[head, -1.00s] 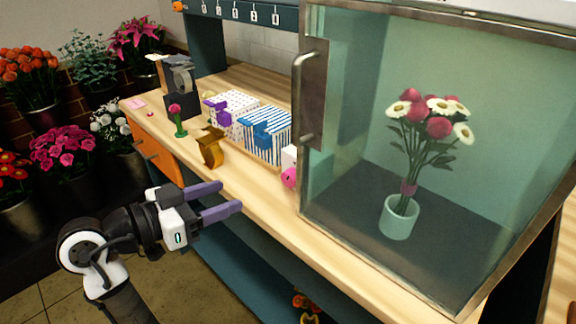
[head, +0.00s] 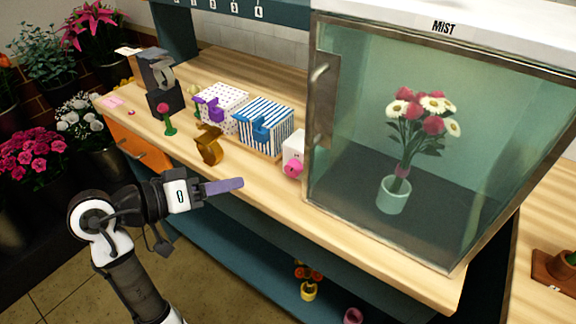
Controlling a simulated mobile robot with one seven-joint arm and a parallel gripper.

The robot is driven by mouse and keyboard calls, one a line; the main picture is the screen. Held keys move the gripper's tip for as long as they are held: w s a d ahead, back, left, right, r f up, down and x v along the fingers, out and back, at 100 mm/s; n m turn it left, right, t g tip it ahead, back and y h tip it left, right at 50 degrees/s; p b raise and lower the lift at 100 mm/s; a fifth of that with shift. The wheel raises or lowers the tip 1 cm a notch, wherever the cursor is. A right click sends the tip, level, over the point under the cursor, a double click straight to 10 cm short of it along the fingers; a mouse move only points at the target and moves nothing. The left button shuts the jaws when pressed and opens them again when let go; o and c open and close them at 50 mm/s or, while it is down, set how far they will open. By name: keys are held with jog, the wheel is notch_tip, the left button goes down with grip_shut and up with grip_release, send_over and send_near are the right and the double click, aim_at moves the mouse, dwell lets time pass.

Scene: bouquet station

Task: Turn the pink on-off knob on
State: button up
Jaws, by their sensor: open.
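The pink knob (head: 293,168) sits on the front of a small white box (head: 293,146) on the bench, just left of the glass cabinet. My gripper (head: 242,184) is to the left of the knob and nearer to me, in front of the bench edge, with its purple fingers pointing right toward the knob's side. It is open and empty. One finger covers the other in this view, so the gap between them is hidden. The gripper is apart from the knob.
A glass cabinet (head: 350,200) marked MIST holds a bouquet in a pale vase (head: 392,194). A striped box (head: 265,125), a dotted box (head: 220,104) and a gold tape-like object (head: 209,146) stand left of the knob. The bench front strip (head: 250,180) is clear.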

aim_at(289, 171)
jog(key=p+x, duration=0.2)
jog(key=x, duration=1.1)
jog(key=shift+w+d+f+p, duration=0.1)
jog(key=shift+d+f+p, duration=0.1)
jog(key=shift+d+p, duration=0.2)
jog(key=c, duration=1)
jog(key=shift+o, duration=0.2)
